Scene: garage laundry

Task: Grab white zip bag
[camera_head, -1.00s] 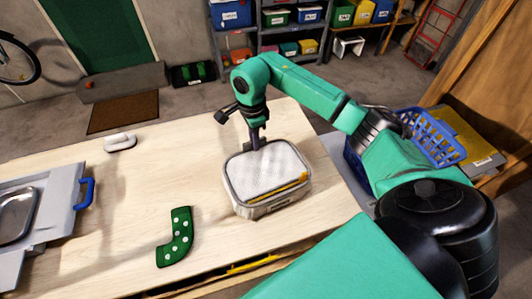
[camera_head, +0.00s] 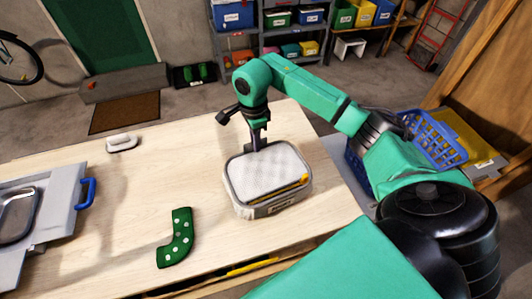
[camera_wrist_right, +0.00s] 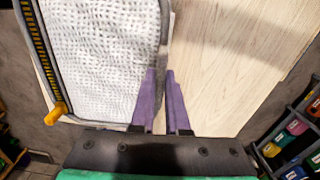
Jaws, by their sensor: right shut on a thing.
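The white zip bag (camera_head: 268,176) lies on the wooden table with its white textured top facing up. It has grey edging and a yellow zip strip along its near right side. My right gripper (camera_head: 257,146) comes down at the bag's far edge. In the right wrist view, the purple fingers of the right gripper (camera_wrist_right: 161,76) are closed around the edge of the white zip bag (camera_wrist_right: 100,50), one finger on each side. The yellow zip pull shows there at the lower left. The bag looks level and I cannot see a gap under it. My left gripper is not in view.
A green dotted, bent piece (camera_head: 180,238) lies left of the bag. A grey case with a blue handle (camera_head: 86,193) is at the table's left. A small white object (camera_head: 122,143) sits near the far edge. A blue basket (camera_head: 432,138) stands right of the table.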

